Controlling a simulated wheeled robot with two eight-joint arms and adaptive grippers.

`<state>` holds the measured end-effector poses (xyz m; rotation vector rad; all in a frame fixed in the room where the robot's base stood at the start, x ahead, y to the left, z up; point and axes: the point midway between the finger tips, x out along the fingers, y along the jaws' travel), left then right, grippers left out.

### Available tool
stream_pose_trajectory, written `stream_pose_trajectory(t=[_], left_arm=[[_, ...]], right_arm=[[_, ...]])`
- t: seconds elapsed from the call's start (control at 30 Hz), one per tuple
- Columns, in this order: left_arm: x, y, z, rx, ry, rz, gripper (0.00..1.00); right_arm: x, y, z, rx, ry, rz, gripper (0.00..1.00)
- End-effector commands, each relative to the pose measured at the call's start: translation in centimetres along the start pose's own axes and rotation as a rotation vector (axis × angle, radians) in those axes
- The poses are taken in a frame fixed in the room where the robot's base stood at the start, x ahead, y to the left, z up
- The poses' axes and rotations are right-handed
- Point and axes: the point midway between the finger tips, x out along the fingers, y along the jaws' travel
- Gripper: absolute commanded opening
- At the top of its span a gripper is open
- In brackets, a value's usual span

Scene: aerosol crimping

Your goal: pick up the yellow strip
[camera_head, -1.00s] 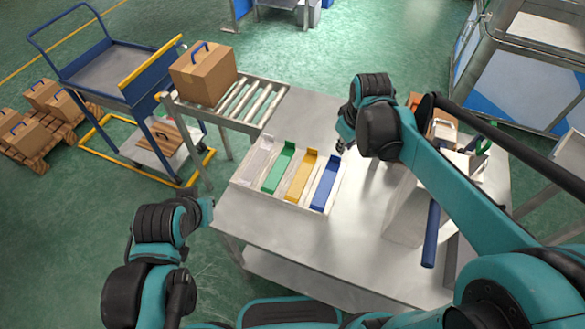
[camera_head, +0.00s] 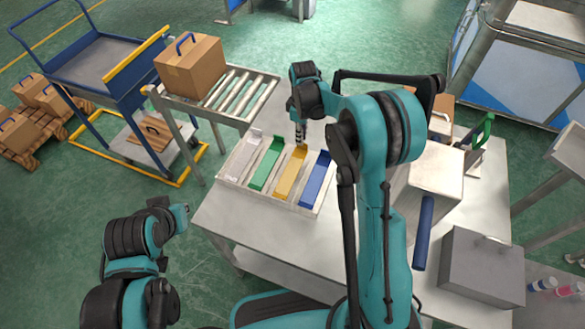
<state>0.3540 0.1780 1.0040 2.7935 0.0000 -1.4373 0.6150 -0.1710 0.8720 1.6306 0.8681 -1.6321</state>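The yellow strip (camera_head: 290,177) lies in a white tray (camera_head: 262,196) on the metal table, between a green strip (camera_head: 265,166) and a blue strip (camera_head: 315,180). A pale grey strip (camera_head: 243,158) is at the tray's left end. My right gripper (camera_head: 300,139) points down at the far end of the yellow strip. I cannot tell whether it touches the strip, and its fingers are too small to read. My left gripper (camera_head: 183,213) is off the table's left edge, away from the tray; its opening is unclear.
A cardboard box (camera_head: 190,66) stands on a roller conveyor (camera_head: 232,92) behind the tray. A white box-like unit (camera_head: 436,170) and a grey box (camera_head: 481,265) are on the right. A blue cart (camera_head: 95,75) is at the far left. The table in front of the tray (camera_head: 285,235) is clear.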

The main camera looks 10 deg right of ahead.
Motion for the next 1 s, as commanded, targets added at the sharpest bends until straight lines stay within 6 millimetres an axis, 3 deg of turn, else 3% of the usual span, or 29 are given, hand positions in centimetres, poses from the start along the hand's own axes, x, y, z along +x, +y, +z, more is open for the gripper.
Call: stream_pose_trajectory(t=[0.1,0.27,0.47,0.5,0.53,1.0], left_arm=[[1.2,0.0,0.9,0.0,0.0,0.0,0.0],[1.7,0.0,1.2,0.0,0.0,0.0,0.0],[1.6,0.0,1.1,0.0,0.0,0.0,0.0],[1.6,0.0,1.1,0.0,0.0,0.0,0.0],[1.6,0.0,1.1,0.0,0.0,0.0,0.0],[1.4,0.0,1.0,0.0,0.0,0.0,0.0]], right_arm=[[2.3,0.0,0.5,0.001,0.0,0.0,0.15],[4.0,0.0,0.5,0.001,0.0,0.0,0.15],[3.9,0.0,0.5,0.001,0.0,0.001,0.15],[3.9,0.0,0.5,0.001,0.0,0.001,0.04],[3.9,0.0,0.5,0.001,0.0,0.001,0.0],[3.5,0.0,0.5,0.001,0.0,0.001,0.0]])
